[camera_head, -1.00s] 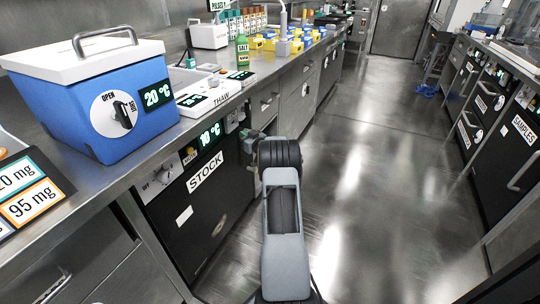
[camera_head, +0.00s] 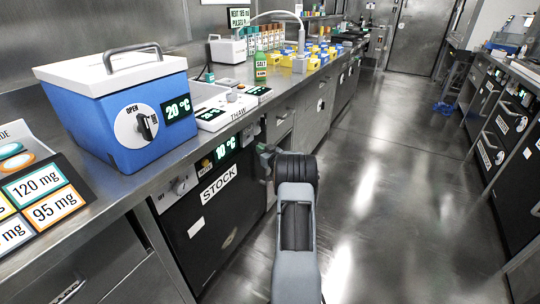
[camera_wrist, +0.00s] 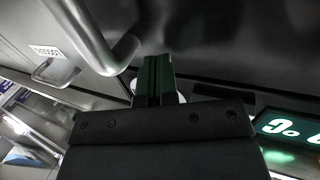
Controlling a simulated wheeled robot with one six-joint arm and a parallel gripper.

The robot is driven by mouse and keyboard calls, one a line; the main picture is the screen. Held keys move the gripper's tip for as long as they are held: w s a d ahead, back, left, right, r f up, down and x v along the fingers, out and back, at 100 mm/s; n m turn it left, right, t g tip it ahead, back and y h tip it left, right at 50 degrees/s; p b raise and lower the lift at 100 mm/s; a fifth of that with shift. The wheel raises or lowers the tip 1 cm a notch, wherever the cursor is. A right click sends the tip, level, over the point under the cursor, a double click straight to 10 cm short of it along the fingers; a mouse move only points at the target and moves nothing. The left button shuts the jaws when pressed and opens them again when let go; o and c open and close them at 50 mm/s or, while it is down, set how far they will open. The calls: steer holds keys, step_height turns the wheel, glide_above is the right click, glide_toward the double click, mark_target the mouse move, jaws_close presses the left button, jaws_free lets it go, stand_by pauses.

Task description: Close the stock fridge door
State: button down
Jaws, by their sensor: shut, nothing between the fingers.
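The stock fridge door (camera_head: 205,250) is a black front with a white STOCK label and a small handle, under the counter at lower left in the head view. It looks about flush with its frame; I cannot tell whether a small gap stays. A green display reading 10 °C sits above it. My gripper (camera_head: 266,156) is by the fridge's upper right, mostly hidden behind my own arm. In the wrist view my gripper (camera_wrist: 157,78) has its fingers together and empty, close to a dark surface. A thick metal handle (camera_wrist: 95,35) lies left of the fingers there, apart from them.
A blue cooler box (camera_head: 140,130) and dose cards (camera_head: 45,197) stand on the steel counter (camera_head: 155,188). A salt bottle (camera_head: 261,66) and several yellow and blue items stand further back. The aisle floor (camera_head: 385,200) is clear; black cabinets line the right side.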

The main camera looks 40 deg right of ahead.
steer(key=s+d+p, duration=0.3)
steer(key=s+d, duration=0.1)
steer(key=s, duration=0.8)
steer(key=shift+f, duration=0.25)
steer(key=shift+s+d, duration=0.1)
